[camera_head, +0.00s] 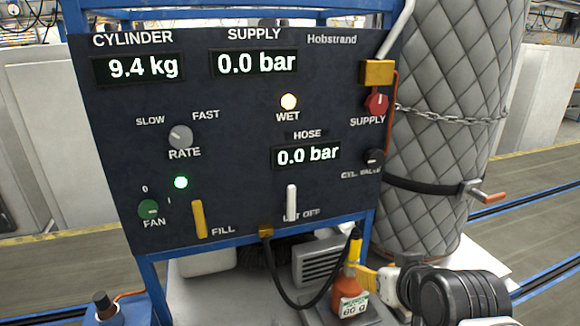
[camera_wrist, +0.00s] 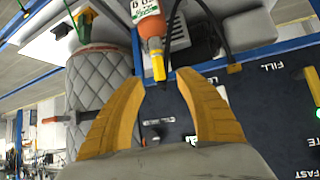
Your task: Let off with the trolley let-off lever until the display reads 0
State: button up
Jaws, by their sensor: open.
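The let-off lever (camera_head: 291,202) is a white handle standing upright at the lower right of the dark panel (camera_head: 230,120). The hose display (camera_head: 306,155) above it reads 0.0 bar. My gripper (camera_head: 363,274) is low at the right, below the panel's lower right corner and apart from the lever; one yellow finger shows, the rest is behind my wrist. In the wrist view my gripper (camera_wrist: 160,80) is open, its two yellow fingers spread with nothing held. A small white piece beside the right finger may be the lever, mostly hidden.
An orange bottle (camera_head: 350,302) with a yellow top stands close to my gripper. A dark hose (camera_head: 285,298) loops below the panel. The yellow fill lever (camera_head: 199,219) is left of the let-off lever. The quilted cylinder (camera_head: 445,130) stands right. The cylinder display (camera_head: 138,68) reads 9.4 kg.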

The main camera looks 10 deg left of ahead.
aim_at(292, 196)
jog(key=w+a+r+n+t+y+p, duration=0.1)
jog(key=w+a+r+n+y+p, duration=0.15)
jog(key=w+a+r, duration=0.4)
jog(key=w+a+r+n+t+y+p, duration=0.1)
jog(key=a+r+p, duration=0.3)
jog(key=a, duration=0.5)
jog(key=shift+m, duration=0.25)
jog(key=b+x, duration=0.2)
jog(key=x, duration=0.9)
jog(key=shift+s+f, duration=0.1)
jog(key=shift+y, duration=0.25)
jog(key=shift+d, duration=0.1)
grip_shut()
